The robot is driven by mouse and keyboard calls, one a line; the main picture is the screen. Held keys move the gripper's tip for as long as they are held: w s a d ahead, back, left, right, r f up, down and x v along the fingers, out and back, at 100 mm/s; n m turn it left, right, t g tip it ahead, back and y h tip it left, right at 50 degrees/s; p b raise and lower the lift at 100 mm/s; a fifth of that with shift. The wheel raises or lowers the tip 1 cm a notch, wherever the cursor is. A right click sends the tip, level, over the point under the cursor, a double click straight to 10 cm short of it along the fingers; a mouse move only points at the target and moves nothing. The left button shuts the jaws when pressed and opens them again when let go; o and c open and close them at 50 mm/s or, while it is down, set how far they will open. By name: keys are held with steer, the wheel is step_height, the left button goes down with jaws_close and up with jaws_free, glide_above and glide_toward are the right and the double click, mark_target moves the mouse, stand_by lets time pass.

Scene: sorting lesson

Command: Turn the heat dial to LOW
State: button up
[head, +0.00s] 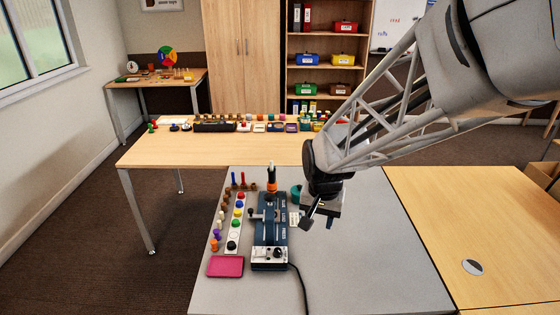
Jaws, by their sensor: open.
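A blue bench device (268,232) stands on the grey table, left of my gripper. Its light front panel (262,256) faces the near side and carries a small dark dial (278,252). The dial's marks are too small to read, so I cannot tell its setting. My gripper (320,216) is open and empty. It hangs above the table, to the right of and farther back than the dial, apart from it.
A black cable (301,287) runs from the device towards the near edge. A pink tray (225,266) lies left of it. A white strip (233,235) with coloured pieces lies beside the device. An orange-and-black tool (271,180) stands behind. The grey table (380,260) is clear at right.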

steer(key=w+a+f+m, duration=0.1)
steer(key=w+a+f, duration=0.4)
steer(key=w+f, duration=0.1)
steer(key=m+g, duration=0.1)
glide_above(278, 250)
step_height(278, 250, down, 10)
steer(key=shift+r, duration=0.1)
steer(key=shift+f, duration=0.2)
steer(key=shift+f, duration=3.7)
steer(key=c, duration=0.6)
